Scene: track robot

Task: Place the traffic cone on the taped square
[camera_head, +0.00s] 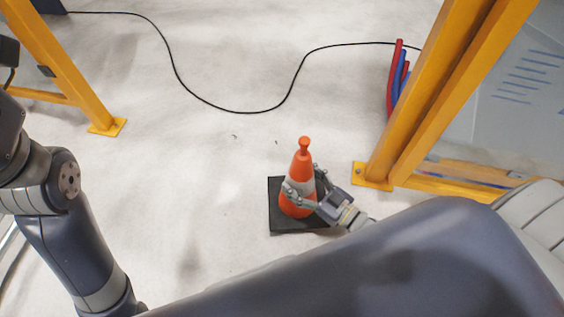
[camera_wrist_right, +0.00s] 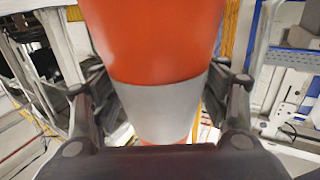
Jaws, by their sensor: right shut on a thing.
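The orange traffic cone (camera_head: 302,165) with a grey-white band and a black square base (camera_head: 285,221) stands upright in the middle of the head view. My right gripper (camera_head: 304,189) is shut around its banded middle, one finger on each side. In the right wrist view the cone (camera_wrist_right: 155,45) fills the space between the fingers of that gripper (camera_wrist_right: 160,110). I cannot tell whether the base touches the floor. My left arm shows at the left, but its gripper is out of view. No taped square shows clearly in either view.
A yellow post (camera_head: 420,90) stands right of the cone, with red and blue tubes (camera_head: 398,78) beside it. Another yellow frame (camera_head: 60,70) is at the upper left. A black cable (camera_head: 240,111) crosses the pale floor (camera_head: 200,160), which is otherwise mostly clear.

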